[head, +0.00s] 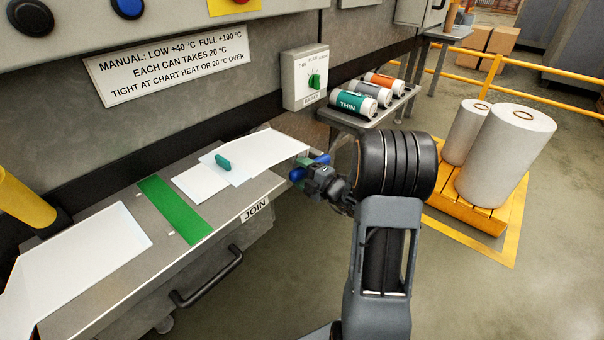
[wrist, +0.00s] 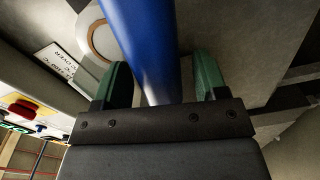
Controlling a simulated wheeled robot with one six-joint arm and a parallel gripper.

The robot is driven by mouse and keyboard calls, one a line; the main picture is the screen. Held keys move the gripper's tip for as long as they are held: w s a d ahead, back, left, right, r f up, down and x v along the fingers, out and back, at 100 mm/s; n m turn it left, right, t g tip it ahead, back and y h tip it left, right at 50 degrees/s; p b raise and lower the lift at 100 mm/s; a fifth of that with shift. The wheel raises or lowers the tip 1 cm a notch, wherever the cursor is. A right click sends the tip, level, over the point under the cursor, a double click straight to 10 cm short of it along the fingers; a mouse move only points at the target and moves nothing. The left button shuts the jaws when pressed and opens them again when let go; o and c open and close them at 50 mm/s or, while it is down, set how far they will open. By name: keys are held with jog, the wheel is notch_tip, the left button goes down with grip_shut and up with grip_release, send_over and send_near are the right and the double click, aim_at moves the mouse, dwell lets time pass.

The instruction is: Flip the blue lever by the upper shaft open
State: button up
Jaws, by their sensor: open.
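The blue lever (wrist: 150,50) is a smooth round bar that runs through the middle of the wrist view. Its lower end lies between the two green fingers of my gripper (wrist: 163,85), with a small gap on each side. In the head view, a blue bar (head: 298,175) shows at the tip of my gripper (head: 318,172), partly hidden by the dark gripper body. The lever's pivot and the upper shaft cannot be made out.
The bench marked JOIN (head: 255,208) with white sheets and a green strip is left of my gripper. A small shelf with cans (head: 357,98) and a switch box (head: 305,75) stand behind. White rolls (head: 505,150) on a yellow pallet are at right.

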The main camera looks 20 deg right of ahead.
jog(key=shift+c, duration=0.2)
grip_shut()
dwell(0.3)
